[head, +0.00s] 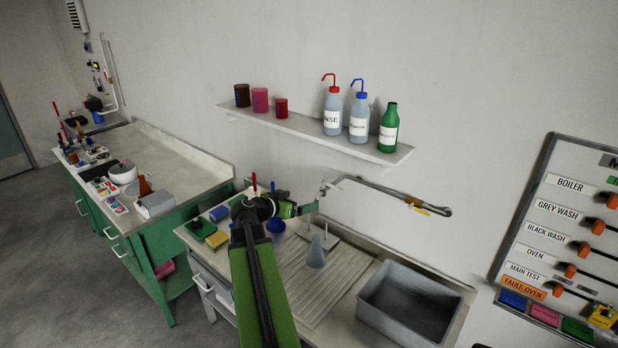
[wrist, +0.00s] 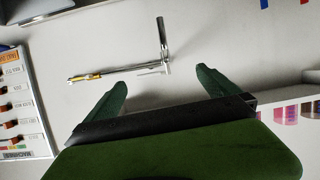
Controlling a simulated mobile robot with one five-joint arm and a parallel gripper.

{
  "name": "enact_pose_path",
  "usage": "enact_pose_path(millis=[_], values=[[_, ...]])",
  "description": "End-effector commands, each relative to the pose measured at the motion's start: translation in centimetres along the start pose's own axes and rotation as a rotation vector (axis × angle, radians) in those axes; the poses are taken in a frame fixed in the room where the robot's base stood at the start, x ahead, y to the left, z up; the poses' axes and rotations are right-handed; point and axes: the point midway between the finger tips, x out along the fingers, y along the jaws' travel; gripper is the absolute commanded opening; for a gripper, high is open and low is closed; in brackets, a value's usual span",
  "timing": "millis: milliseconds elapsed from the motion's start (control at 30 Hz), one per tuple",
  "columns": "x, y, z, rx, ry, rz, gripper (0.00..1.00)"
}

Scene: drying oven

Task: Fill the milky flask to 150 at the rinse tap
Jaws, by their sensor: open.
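A pale, cloudy conical flask (head: 316,254) stands upright on the ribbed draining board (head: 335,285), left of the sink; no liquid level or markings can be read on it. The rinse tap, a thin metal swing arm with a yellow part (head: 390,190), comes off the wall above the sink. It also shows in the wrist view (wrist: 120,72), beyond my fingers. My gripper (head: 307,209) is above the board, higher than the flask and apart from it. In the wrist view my gripper (wrist: 160,84) has its fingers spread with nothing between them.
The grey sink (head: 371,299) is at the right of the board. A blue vessel (head: 276,226) stands left of the flask, near sponges. A wall shelf (head: 290,125) above holds bottles and cups. A labelled lever panel (head: 565,230) is at the right.

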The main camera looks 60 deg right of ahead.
Motion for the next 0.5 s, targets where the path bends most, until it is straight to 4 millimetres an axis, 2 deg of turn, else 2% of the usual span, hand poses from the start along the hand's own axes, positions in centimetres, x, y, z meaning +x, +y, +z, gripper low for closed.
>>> enact_pose_path(millis=[33, 133, 367, 500], values=[[0.7, 1.1, -1.9, 0.024, 0.025, 0.016, 1.0], [1.7, 2.2, -3.2, 0.05, 0.057, 0.028, 1.0], [2.6, 2.5, -3.3, 0.058, 0.064, 0.032, 1.0], [5.0, 2.4, -3.2, 0.057, 0.064, 0.032, 1.0]])
